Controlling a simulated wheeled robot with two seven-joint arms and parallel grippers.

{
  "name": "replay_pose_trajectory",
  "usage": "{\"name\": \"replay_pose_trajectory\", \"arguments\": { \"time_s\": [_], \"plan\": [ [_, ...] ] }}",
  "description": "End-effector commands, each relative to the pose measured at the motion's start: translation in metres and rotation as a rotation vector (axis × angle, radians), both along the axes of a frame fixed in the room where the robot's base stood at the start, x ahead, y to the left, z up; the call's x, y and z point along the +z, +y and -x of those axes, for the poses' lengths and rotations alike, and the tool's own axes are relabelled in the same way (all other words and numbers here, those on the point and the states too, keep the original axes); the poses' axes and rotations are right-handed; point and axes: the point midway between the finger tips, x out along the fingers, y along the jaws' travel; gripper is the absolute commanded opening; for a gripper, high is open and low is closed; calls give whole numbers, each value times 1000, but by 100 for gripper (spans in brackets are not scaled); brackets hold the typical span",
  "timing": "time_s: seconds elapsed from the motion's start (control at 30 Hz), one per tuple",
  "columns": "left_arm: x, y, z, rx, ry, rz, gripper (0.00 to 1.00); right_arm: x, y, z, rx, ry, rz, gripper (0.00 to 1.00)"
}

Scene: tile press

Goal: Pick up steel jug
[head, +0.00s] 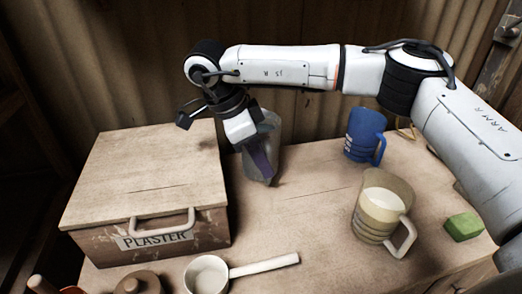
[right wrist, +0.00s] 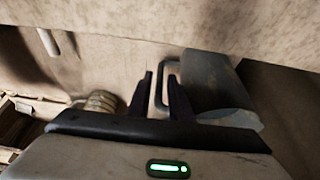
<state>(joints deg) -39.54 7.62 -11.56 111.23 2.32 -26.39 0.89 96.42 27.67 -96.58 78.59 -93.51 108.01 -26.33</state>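The steel jug (head: 273,130) is grey and stands on the table towards the back, beside the box. In the head view my right gripper (head: 261,168) is in front of it and hides much of it. In the right wrist view the grey jug (right wrist: 215,82) is just right of the fingers. Its handle (right wrist: 159,84) shows between the two dark fingers of my right gripper (right wrist: 161,88). The fingers stand apart, with a gap beside the handle; no grip on it is visible. My left gripper is in neither view.
A wooden-lidded plaster box (head: 150,170) stands left of the jug. A blue mug (head: 364,135), a cream jug (head: 378,208) and a green block (head: 463,227) are to the right. A white ladle (head: 207,274) lies in front. The table's middle is clear.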

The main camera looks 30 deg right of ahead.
Motion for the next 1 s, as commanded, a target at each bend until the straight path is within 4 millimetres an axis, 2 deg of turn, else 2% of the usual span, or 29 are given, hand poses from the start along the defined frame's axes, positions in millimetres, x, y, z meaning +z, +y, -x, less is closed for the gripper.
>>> {"name": "replay_pose_trajectory", "arguments": {
  "time_s": [0.13, 0.4, 0.5, 0.53, 1.0],
  "plan": [
    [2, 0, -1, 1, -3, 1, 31, -15, -6, 2, 0, 1, -1, 19],
    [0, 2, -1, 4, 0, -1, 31, -18, -7, 2, 1, -1, -1, 19],
    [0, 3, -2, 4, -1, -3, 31, -17, -7, 2, 1, -1, -1, 2],
    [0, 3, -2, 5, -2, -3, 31, -17, -7, 2, 1, -1, -1, 0],
    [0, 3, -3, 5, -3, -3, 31, -15, -7, 1, 1, -4, -1, 0]
  ]
}}
